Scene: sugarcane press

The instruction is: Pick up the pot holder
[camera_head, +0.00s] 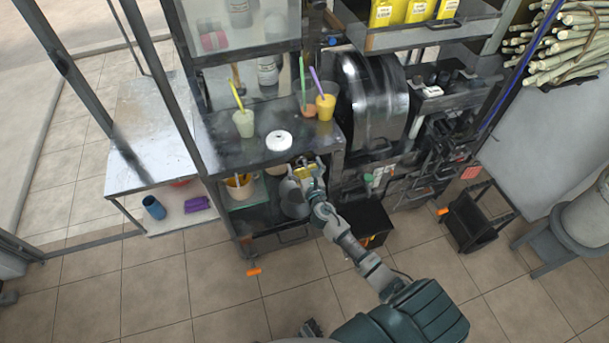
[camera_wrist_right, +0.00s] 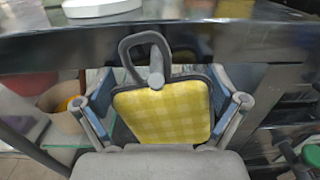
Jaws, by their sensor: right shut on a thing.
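The pot holder (camera_wrist_right: 165,108) is a yellow checked square pad with dark edging and a dark loop at its top. In the right wrist view it stands between the two fingers of my right gripper (camera_wrist_right: 166,112), which is shut on it.
The dark counter (camera_head: 220,131) carries a white lid (camera_head: 279,140) and cups with straws, including a yellow cup (camera_head: 326,107). A white side table (camera_head: 140,110) is at left. Open tiled floor lies in front.

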